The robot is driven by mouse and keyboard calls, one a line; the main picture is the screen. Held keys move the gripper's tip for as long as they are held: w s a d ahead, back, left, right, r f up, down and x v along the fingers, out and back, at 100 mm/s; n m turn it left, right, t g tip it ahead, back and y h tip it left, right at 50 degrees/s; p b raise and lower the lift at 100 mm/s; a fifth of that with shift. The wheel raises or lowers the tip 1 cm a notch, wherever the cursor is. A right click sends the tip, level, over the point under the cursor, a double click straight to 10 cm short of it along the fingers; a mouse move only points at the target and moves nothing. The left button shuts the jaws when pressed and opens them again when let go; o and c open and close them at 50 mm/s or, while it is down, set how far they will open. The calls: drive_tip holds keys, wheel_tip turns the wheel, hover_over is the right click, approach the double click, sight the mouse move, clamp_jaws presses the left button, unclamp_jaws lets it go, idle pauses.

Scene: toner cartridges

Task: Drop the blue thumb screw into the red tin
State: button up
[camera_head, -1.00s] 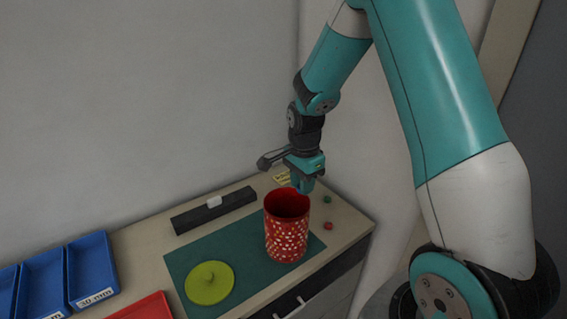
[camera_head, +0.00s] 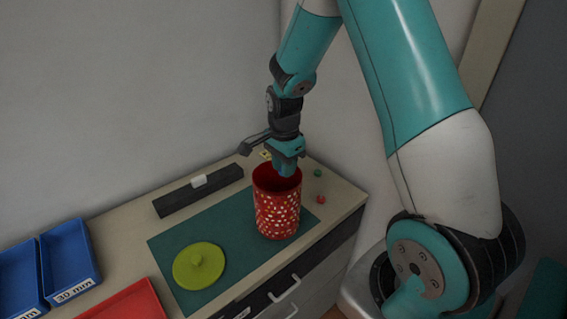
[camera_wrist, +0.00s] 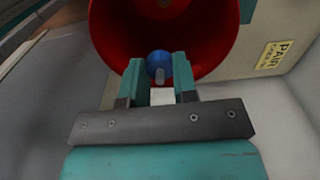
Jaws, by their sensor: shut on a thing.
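The red tin (camera_head: 277,212) stands upright and open on the green mat, with a pale speckled pattern on its side. My gripper (camera_head: 287,172) is over the tin's mouth, its fingertips at about rim height in the head view. In the wrist view my gripper (camera_wrist: 160,72) is shut on the blue thumb screw (camera_wrist: 159,62), held between the two teal fingers. Behind the screw is the red inside of the tin (camera_wrist: 205,42). The screw is hidden in the head view. A yellow-green lid (camera_head: 199,265) with a knob lies on the mat, left of the tin.
The green mat (camera_head: 222,228) lies on the bench top. A black bar with a white block (camera_head: 199,190) is behind it. Blue trays (camera_head: 70,262) and a red tray (camera_head: 128,303) are at left. A small green piece (camera_head: 318,173) and a red piece (camera_head: 321,199) lie right of the tin.

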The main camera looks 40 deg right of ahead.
drive_tip(key=o, duration=1)
drive_tip(key=shift+c, duration=0.2)
wheel_tip(320, 180, up, 18)
drive_tip(key=b, duration=0.4)
drive_tip(key=shift+f, duration=0.2)
drive_tip(key=s+a+f+n+y+b, duration=0.2)
drive_tip(key=s+a+f+n+b, duration=0.1)
drive_tip(key=s+a+n, duration=0.8)
drive_tip(key=s+a+f+n+y+b, duration=0.2)
drive_tip(key=s+a+f+n, duration=0.4)
drive_tip(key=s+a+n, duration=0.5)
drive_tip(key=n+b, duration=0.1)
drive_tip(key=n, duration=0.1)
drive_tip(key=shift+a+n, duration=0.3)
drive_tip(key=shift+n, duration=0.1)
